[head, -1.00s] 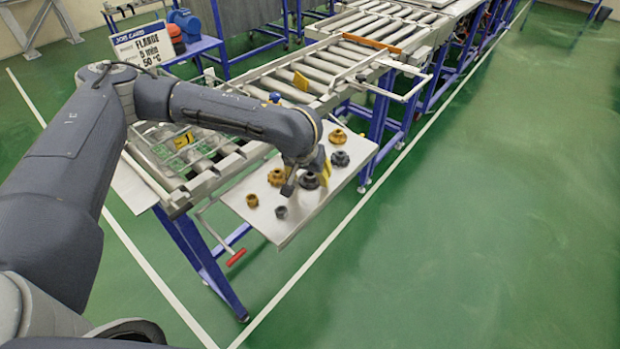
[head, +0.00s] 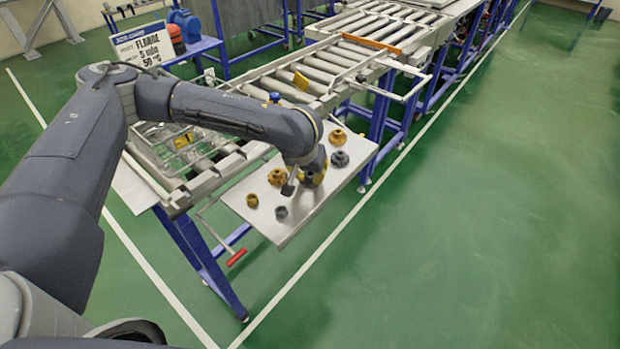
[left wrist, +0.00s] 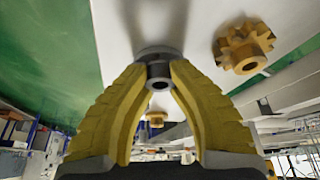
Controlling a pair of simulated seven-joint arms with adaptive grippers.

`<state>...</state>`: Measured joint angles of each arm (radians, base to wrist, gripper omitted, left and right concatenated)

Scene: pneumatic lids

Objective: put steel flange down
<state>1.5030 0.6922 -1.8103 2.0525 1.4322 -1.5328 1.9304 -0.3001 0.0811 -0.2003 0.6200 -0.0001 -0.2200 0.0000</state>
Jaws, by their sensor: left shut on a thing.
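My left gripper (head: 303,186) is over the front of the grey table plate, pointing down. In the left wrist view its yellow ribbed fingers (left wrist: 157,92) close in on both sides of the steel flange (left wrist: 159,71). The flange is grey, with a round hub with a hole and a wider disc behind it. Its disc is against or very close to the plate; I cannot tell if it touches. In the head view the fingers mostly hide the flange. My right gripper is not in view.
On the plate (head: 300,222) stand brass parts (head: 277,177), (head: 252,200), (head: 338,137) and dark parts (head: 340,159), (head: 281,212) around the gripper. A brass gear (left wrist: 243,48) is close by in the left wrist view. A roller conveyor (head: 345,62) lies behind.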

